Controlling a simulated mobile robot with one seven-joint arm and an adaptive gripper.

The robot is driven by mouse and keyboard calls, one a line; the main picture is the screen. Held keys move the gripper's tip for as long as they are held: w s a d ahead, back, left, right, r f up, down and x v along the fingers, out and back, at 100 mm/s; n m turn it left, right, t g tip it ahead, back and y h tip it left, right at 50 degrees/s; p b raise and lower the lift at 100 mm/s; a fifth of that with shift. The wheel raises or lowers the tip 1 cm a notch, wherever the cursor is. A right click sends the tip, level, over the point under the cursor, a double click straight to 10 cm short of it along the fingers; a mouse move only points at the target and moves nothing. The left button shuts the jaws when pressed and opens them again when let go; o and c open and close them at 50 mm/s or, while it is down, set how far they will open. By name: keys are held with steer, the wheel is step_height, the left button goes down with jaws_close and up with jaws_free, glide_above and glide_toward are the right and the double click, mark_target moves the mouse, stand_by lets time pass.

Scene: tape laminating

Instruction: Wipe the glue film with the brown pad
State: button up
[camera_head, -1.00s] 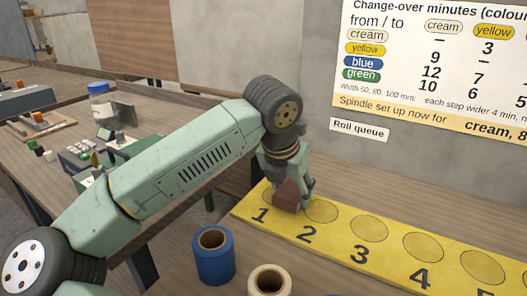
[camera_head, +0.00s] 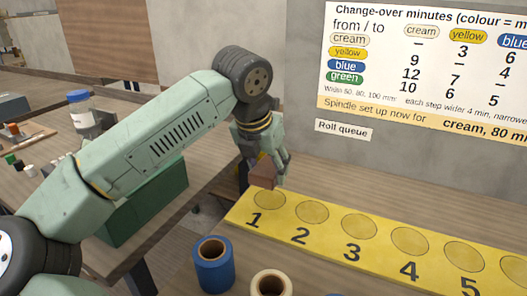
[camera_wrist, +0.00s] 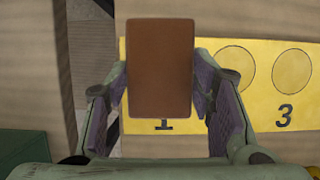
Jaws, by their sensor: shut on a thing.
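The brown pad (camera_head: 264,174) is a small block held in my gripper (camera_head: 268,168), above the far left end of the yellow numbered board near spot 1. In the wrist view the brown pad (camera_wrist: 160,68) fills the space between the two fingers of my gripper (camera_wrist: 160,95), which is shut on it. The pad appears clear of the board. I cannot make out a glue film in either view.
The yellow board (camera_head: 372,247) with numbered circles lies on the wooden table. A blue roll (camera_head: 213,270) and a cream roll (camera_head: 270,286) stand in front of it. A dark green box (camera_head: 150,205) is at left, by a bottle (camera_head: 82,112) on another table. A wall chart (camera_head: 430,70) hangs behind.

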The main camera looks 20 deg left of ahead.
steer(key=shift+r+p, duration=0.55)
steer(key=shift+r, duration=0.6)
